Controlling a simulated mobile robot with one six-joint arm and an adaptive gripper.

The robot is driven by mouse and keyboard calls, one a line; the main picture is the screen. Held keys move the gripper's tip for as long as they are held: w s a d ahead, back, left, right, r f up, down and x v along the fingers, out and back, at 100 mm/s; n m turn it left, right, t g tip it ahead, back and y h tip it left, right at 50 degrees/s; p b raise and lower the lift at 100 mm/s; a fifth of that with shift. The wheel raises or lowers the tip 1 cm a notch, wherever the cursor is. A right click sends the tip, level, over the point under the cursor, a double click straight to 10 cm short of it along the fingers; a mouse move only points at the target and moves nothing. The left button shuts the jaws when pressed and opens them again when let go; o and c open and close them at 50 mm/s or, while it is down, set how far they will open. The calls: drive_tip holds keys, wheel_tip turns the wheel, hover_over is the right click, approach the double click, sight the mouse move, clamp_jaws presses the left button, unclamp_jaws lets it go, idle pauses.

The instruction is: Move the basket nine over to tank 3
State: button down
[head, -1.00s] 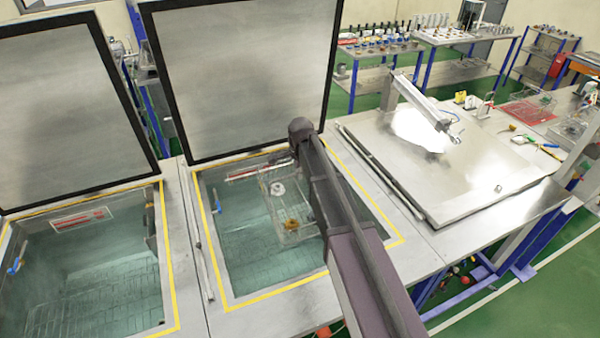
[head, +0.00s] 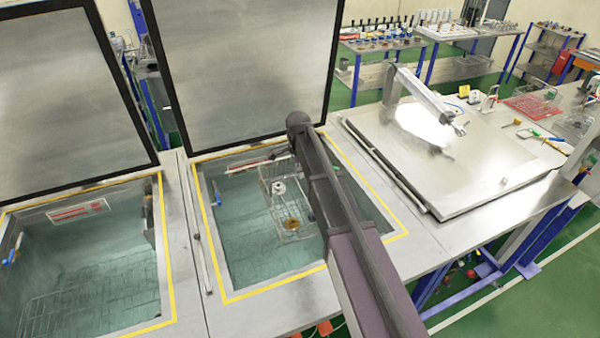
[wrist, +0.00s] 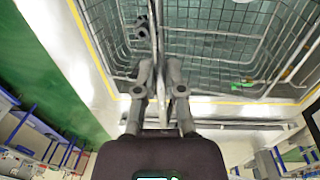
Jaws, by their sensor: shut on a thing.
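A wire basket (head: 290,236) is at the middle tank (head: 238,272), within its opening as seen from the head. It holds a pale ring-shaped part and a brownish-yellow part. How deep it sits is hard to tell. My gripper (wrist: 158,68) is shut on the basket's upright handle bar in the wrist view, where the basket wires (wrist: 225,55) spread beyond the fingers. In the head view my arm hides the gripper and the basket's right side. No readable number shows on the basket or tanks.
The middle tank's lid (head: 245,70) and the left tank's lid (head: 65,95) stand raised. The left tank (head: 90,265) is open, with a wire rack low inside. The right tank's lid (head: 480,165) is shut, with a pneumatic cylinder (head: 425,95) above it. A bench with baskets is at far right.

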sight(300, 210)
drive_tip(key=shift+f, duration=0.2)
drive_tip(key=shift+f+b, duration=11.2)
drive_tip(key=shift+b, duration=0.25)
drive_tip(key=shift+f+b, duration=1.25)
drive_tip(key=shift+s+f+b, duration=0.15)
drive_tip(key=shift+f+b, duration=0.1)
drive_tip(key=shift+b, duration=0.05)
